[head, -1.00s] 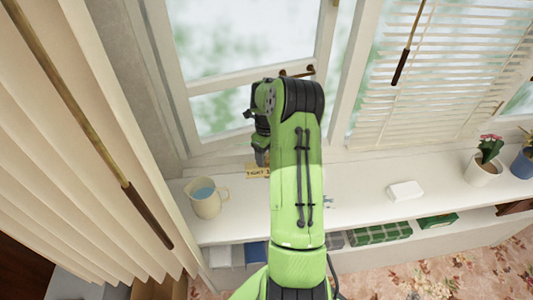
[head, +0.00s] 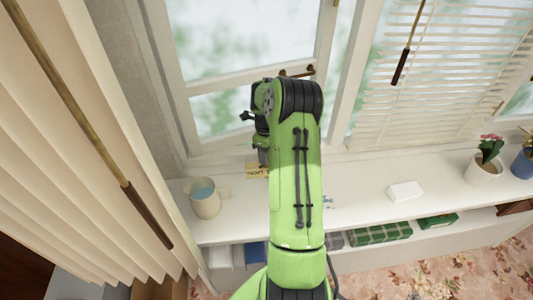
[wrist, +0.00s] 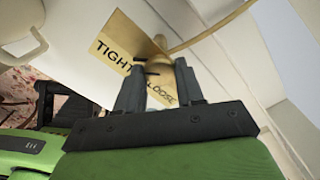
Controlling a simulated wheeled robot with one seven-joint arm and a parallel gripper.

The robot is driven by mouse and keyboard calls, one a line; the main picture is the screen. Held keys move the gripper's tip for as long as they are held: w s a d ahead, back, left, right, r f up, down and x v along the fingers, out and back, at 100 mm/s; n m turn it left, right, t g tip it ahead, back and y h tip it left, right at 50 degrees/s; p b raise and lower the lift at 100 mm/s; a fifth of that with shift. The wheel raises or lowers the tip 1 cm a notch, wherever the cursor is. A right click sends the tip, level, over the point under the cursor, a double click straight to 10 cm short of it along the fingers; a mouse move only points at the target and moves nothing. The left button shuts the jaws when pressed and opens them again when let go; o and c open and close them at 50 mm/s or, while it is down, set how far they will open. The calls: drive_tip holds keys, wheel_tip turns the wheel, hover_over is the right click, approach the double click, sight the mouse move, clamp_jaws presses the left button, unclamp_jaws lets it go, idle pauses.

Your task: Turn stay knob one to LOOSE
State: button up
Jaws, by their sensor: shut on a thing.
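A brass plate (wrist: 115,52) lettered TIGHT and LOOSE lies on the white sill in the wrist view. Part of the plate (head: 256,170) shows beside my arm in the head view. A pale brass stay knob (wrist: 157,72) sits on the plate between my fingertips, with a dark mark near its left side. My gripper (wrist: 158,88) is shut on the knob. The fingers partly cover the knob and the lettering, so I cannot tell its exact setting. In the head view my arm hides the knob and fingertips.
A brass stay bar (wrist: 205,34) curves away from beside the knob. A cream jug (head: 205,197) stands left of the plate. A white block (head: 405,191) and potted plants (head: 484,165) stand to the right. The window frame (head: 215,85) rises close behind my arm.

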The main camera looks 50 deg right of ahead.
drive_tip(key=n, duration=1.1)
drive_tip(key=shift+r+n, duration=0.1)
drive_tip(key=shift+n, duration=0.3)
drive_tip(key=n, duration=1)
drive_tip(key=shift+n, duration=0.4)
drive_tip(key=o, duration=1)
drive_tip(key=shift+o, duration=0.2)
wheel_tip(320, 180, up, 16)
drive_tip(key=p, duration=0.2)
